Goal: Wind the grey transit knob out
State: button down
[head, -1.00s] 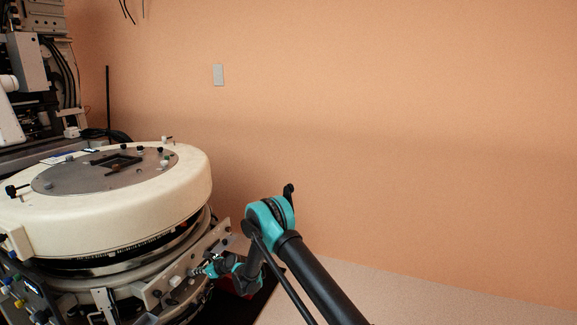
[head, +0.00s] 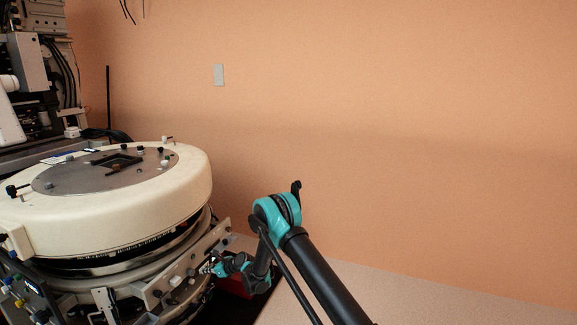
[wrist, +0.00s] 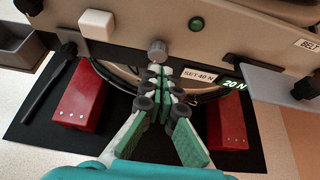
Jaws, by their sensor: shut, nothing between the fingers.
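A ridged grey knob (wrist: 157,52) sits on the lower edge of the beige panel (wrist: 120,45) at the top centre of the wrist view. My gripper (wrist: 160,78) is below it, its green-padded fingers shut and empty, tips pointing at the knob. A small gap seems to show between the tips and the knob. In the head view my gripper (head: 206,268) is small, just right of the front plate of the round machine. I cannot tell there which small fitting is the grey knob.
Two red blocks (wrist: 80,95) (wrist: 228,122) flank my gripper on a black mat (wrist: 30,125). A green button (wrist: 196,24), a white block (wrist: 97,25) and labels "SET 40 N" (wrist: 199,75) and "20 N" (wrist: 234,84) are near the knob. A grey ledge (wrist: 250,80) juts out at right.

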aim_at(189, 269)
jog(key=shift+w+a, duration=0.4)
jog(key=shift+a, duration=0.55)
jog(key=shift+w+a, duration=0.45)
jog(key=shift+a, duration=0.5)
jog(key=shift+w+a, duration=0.4)
jog(key=shift+a, duration=0.55)
jog(key=shift+f, duration=0.3)
jog(key=shift+s+a+f, duration=0.1)
jog(key=shift+s+a, duration=0.05)
jog(key=shift+s, duration=0.3)
jog(key=shift+r, duration=0.4)
jog(key=shift+s+d, duration=0.35)
jog(key=shift+d, duration=0.55)
jog(key=shift+s+d, duration=0.4)
jog(key=shift+d, duration=0.55)
jog(key=shift+s+d, duration=0.35)
jog(key=shift+d, duration=0.55)
